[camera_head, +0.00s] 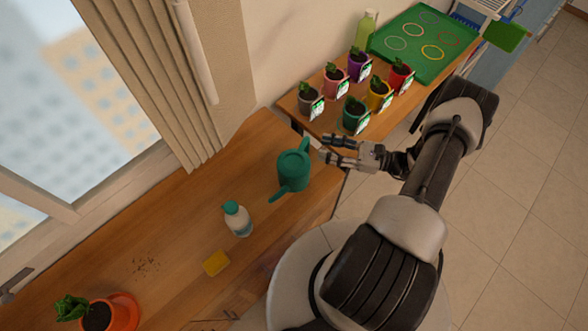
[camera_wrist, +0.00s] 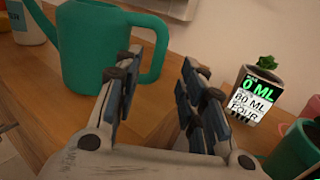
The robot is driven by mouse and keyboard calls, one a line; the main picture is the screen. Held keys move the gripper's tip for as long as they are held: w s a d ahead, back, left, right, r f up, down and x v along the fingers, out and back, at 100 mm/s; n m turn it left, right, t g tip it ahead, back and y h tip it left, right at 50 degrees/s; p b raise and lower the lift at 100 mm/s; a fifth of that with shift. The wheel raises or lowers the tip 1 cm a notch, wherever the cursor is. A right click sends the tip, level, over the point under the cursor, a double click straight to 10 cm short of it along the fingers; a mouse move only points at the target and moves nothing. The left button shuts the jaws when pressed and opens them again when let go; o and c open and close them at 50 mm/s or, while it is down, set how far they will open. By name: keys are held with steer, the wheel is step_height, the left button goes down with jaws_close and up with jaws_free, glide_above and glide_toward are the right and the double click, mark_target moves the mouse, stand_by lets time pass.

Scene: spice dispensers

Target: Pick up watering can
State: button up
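The teal watering can (camera_head: 293,168) stands upright on the wooden counter in the head view, close to the counter's right end. It also shows in the wrist view (camera_wrist: 85,50), at the left, with its loop handle toward my fingers. My gripper (camera_head: 326,148) is just to the right of the can in the head view. In the wrist view my gripper (camera_wrist: 158,85) has its two fingers spread with nothing between them. The left finger overlaps the can's lower handle in that picture; I cannot tell whether they touch.
A white bottle with a teal cap (camera_head: 237,219) and a yellow sponge (camera_head: 215,263) are on the counter (camera_head: 180,230). An orange pot (camera_head: 122,312) is at lower left. Several small labelled plant pots, a green bottle (camera_head: 366,30) and a green tray (camera_head: 420,42) with coloured rings stand on the other table.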

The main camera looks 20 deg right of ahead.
steer(key=x, duration=0.4)
steer(key=shift+a+r, duration=0.15)
steer(key=shift+a, duration=0.05)
steer(key=shift+c, duration=0.2)
jaws_close()
stand_by(0.5)
